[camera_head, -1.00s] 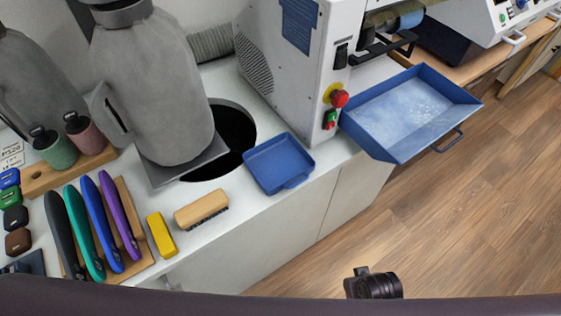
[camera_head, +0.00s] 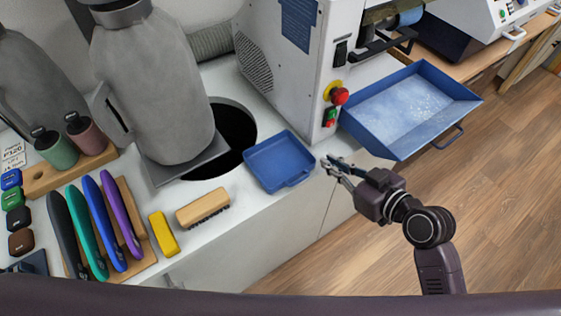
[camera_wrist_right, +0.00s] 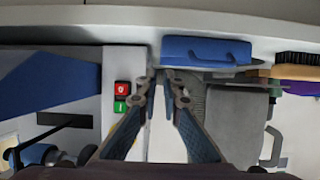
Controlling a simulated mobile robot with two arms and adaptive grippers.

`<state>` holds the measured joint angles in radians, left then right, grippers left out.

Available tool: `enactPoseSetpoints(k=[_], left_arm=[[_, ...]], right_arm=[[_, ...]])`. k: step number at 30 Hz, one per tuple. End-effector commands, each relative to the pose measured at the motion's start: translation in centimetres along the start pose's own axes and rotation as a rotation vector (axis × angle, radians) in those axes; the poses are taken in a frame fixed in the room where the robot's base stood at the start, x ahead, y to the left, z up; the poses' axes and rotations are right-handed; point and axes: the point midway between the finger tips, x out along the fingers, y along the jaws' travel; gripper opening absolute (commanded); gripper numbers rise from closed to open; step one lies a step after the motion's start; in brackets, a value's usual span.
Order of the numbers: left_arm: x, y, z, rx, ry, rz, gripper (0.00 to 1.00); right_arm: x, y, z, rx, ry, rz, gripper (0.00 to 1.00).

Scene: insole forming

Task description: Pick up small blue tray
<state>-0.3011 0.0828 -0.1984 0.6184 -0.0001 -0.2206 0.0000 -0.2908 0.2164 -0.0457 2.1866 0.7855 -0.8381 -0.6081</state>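The small blue tray (camera_head: 281,160) lies on the white counter in the head view, its handle towards the front edge. In the right wrist view the blue tray (camera_wrist_right: 206,51) shows at the upper middle, just right of the fingertips. My right gripper (camera_head: 328,163) is just right of the tray in the head view, its fingers pointing left towards it. Its fingertips (camera_wrist_right: 161,76) have a narrow gap between them and hold nothing. The tray and fingers look apart. My left gripper is not in view.
A white machine (camera_head: 290,75) with a red stop button stands behind the tray. A large blue tray (camera_head: 408,143) juts out right of it. A wooden brush (camera_head: 203,207) and yellow block (camera_head: 163,234) lie to the left. A round dark opening (camera_head: 236,132) is behind.

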Motion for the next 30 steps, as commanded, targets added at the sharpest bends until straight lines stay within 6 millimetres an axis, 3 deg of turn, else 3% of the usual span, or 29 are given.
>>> enactPoseSetpoints(k=[12,20,30], left_arm=[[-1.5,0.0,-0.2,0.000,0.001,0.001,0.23],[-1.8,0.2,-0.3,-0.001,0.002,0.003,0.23],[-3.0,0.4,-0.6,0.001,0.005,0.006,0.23]], right_arm=[[5.8,0.1,-0.5,0.003,0.013,0.000,0.07],[7.2,0.0,-0.4,0.003,0.011,-0.001,0.07],[11.1,-0.1,0.0,0.004,0.012,0.000,0.07]])
